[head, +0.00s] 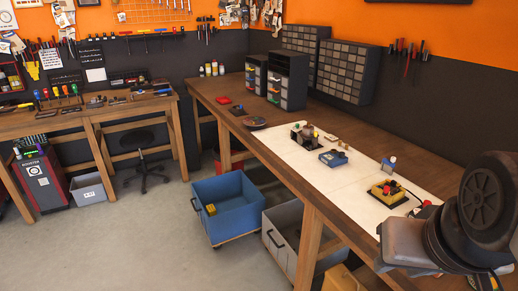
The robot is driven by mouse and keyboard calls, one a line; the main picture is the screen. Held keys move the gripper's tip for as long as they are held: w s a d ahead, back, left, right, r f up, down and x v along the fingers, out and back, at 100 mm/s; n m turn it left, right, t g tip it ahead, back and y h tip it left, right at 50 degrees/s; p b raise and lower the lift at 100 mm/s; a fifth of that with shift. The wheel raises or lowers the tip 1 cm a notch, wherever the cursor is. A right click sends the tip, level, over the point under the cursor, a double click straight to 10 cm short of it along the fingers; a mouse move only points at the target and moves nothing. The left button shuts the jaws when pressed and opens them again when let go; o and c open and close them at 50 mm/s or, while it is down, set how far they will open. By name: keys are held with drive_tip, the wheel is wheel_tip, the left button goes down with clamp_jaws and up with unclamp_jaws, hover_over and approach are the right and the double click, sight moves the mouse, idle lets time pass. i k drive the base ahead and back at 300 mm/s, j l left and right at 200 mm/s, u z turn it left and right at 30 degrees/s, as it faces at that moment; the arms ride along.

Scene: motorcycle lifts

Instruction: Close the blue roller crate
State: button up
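The blue roller crate (240,219) stands on the floor in the middle of the head view. It sits on a low wooden base and is open at the top, with a small yellow item (211,209) inside. It juts out in front of the long workbench (309,190), and its right rear side is close to the bench's legs. Part of my arm shows at the lower right, above the bench. My gripper's fingers are not in view.
A grey crate (277,243) stands right of the blue one, partly under the bench. A cardboard box (345,281) is at the bottom edge. A black stool (145,165) stands behind left. The grey floor at left front is clear.

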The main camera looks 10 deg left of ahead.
sight(238, 206)
drive_tip(key=i+j+u, duration=0.1)
drive_tip(key=j+u, duration=0.15)
drive_tip(key=i+j+u, duration=0.15)
drive_tip(key=j+u, duration=0.15)
drive_tip(key=j, duration=0.15)
drive_tip(key=i+j+u, duration=0.25)
drive_tip(key=i+j, duration=0.35)
drive_tip(key=j, duration=0.2)
drive_tip(key=i+j+u, duration=0.1)
drive_tip(key=i+j, duration=0.15)
drive_tip(key=i, duration=0.3)
drive_tip(key=i+j+u, duration=0.1)
drive_tip(key=i+j, duration=0.15)
drive_tip(key=i, duration=0.35)
drive_tip(key=i+j+u, duration=0.1)
drive_tip(key=i, duration=0.5)
drive_tip(key=i+j+u, duration=0.1)
drive_tip(key=i+j, duration=0.15)
drive_tip(key=i, duration=0.35)
